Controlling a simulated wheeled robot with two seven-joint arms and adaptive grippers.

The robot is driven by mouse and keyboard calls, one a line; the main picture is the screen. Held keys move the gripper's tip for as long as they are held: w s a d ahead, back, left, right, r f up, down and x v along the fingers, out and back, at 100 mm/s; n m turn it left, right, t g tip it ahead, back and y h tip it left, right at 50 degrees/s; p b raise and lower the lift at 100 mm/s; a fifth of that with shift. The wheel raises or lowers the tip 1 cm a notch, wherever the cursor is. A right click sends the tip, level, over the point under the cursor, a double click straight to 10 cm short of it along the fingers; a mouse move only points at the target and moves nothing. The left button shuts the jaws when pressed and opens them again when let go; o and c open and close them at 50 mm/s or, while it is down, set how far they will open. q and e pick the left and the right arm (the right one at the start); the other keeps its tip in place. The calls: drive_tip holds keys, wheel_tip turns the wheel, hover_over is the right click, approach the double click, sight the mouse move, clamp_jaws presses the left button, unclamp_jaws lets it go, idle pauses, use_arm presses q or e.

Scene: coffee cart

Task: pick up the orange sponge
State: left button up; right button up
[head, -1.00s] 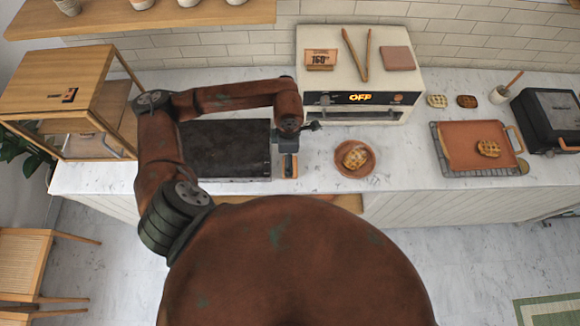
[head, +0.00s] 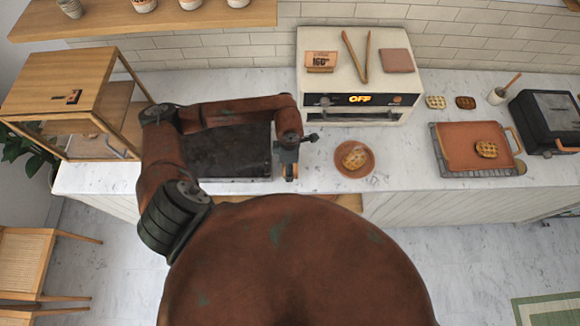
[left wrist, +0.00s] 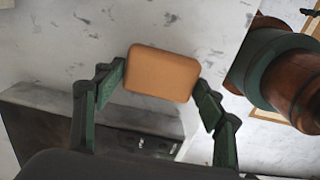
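The orange sponge (left wrist: 160,73) is a rounded block on the counter, just right of the dark flat-topped machine in the head view. There it is mostly covered by my left gripper (head: 289,170), which is low over it and points down. In the left wrist view the sponge lies between the two fingertips of the left gripper (left wrist: 161,80). The fingers are spread, one tip close beside each end of the sponge; firm contact does not show. My right gripper is in neither view now.
The dark flat-topped machine (head: 225,150) is close left of the gripper. A terracotta plate with a waffle (head: 355,172) stands to the right. The oven (head: 345,88) is behind. A tray (head: 450,135) with a waffle is farther right, with clear counter between plate and tray.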

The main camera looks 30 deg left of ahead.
use_arm(q)
drive_tip(key=c, duration=0.4)
drive_tip(key=shift+r, duration=0.1)
drive_tip(key=shift+r+b, duration=0.3)
drive_tip(key=shift+r, duration=0.3)
drive_tip(key=s+a+r, duration=0.1)
drive_tip(key=s+r, duration=0.6)
drive_tip(key=s, duration=0.2)
drive_tip(key=s+a+r+b, duration=0.1)
drive_tip(key=s+r, duration=0.3)
drive_tip(key=shift+s+a+r, duration=0.35)
drive_tip(key=shift+s, duration=0.05)
